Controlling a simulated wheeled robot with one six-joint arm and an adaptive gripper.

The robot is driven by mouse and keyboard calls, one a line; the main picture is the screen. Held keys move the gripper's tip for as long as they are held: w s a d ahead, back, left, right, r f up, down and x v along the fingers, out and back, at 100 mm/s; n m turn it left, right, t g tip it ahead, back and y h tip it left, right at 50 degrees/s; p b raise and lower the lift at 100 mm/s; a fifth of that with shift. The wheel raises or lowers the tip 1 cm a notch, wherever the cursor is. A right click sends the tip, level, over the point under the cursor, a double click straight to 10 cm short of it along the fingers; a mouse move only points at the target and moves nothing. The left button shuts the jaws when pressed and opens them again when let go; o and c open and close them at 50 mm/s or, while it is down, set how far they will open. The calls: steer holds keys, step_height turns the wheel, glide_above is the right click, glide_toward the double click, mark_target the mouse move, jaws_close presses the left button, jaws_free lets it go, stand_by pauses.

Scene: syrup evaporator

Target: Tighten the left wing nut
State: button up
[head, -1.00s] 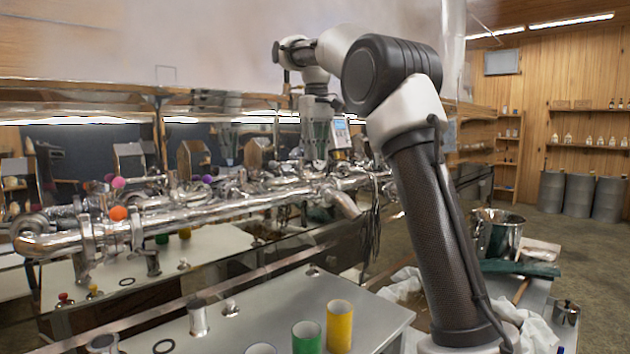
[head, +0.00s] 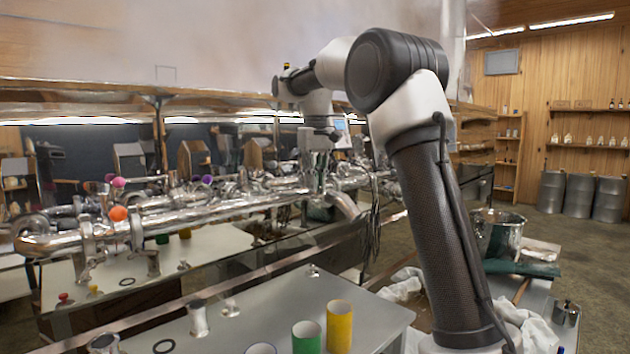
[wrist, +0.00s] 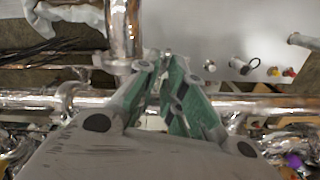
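In the head view my gripper (head: 317,186) points down at the right part of the shiny metal pipework (head: 200,210); its fingertips blend into the pipes there. In the wrist view the two green-padded fingers of my gripper (wrist: 165,60) reach over a horizontal pipe (wrist: 235,102). Their tips are close together, with a small silvery piece showing between them. I cannot tell whether that piece is the left wing nut or whether the fingers touch it. No wing nut can be clearly made out in the head view.
A grey table in front holds a green cup (head: 306,338), a yellow cup (head: 339,326) and small metal fittings. An orange ball (head: 118,213) sits by the pipes at left. Dark cables (head: 372,215) hang right of my gripper. A steel pot (head: 497,236) stands at right.

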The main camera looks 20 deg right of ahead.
steer(key=shift+d+m, duration=0.1)
steer(key=shift+m, duration=2.2)
jaws_close()
steer(key=shift+o, duration=1.6)
jaws_free()
